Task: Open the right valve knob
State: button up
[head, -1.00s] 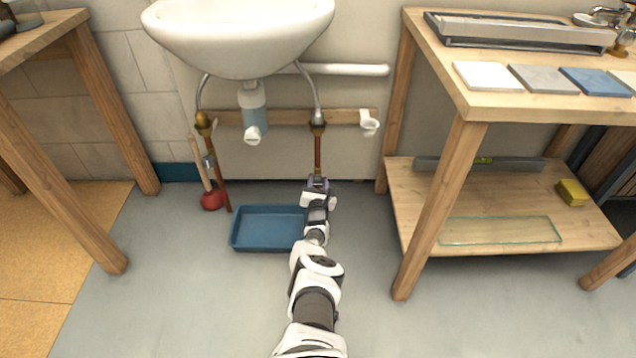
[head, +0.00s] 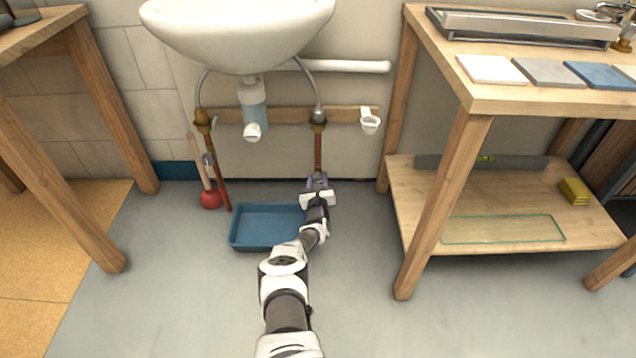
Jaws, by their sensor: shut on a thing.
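My gripper (head: 318,184) is at the lower end of the right copper pipe (head: 318,152), under the right side of the sink. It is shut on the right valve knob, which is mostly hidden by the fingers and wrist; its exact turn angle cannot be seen.
A blue tray (head: 268,240) lies on the floor just left of my forearm. A red plunger (head: 210,199) stands by the left pipe. The white sink (head: 240,35) hangs above. A wooden workbench (head: 440,200) stands to the right, with free floor between it and my arm.

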jog(key=shift+n+b, duration=0.45)
jog(key=shift+n, duration=0.55)
jog(key=o, duration=1)
jog(key=shift+s+a+r+p, duration=0.1)
jog(key=shift+s+r+p, duration=0.05)
jog(key=shift+s+p, duration=0.65)
jog(key=s+p, duration=1)
jog(key=s, duration=0.2)
jog(key=shift+p, duration=0.3)
jog(key=shift+s, duration=0.1)
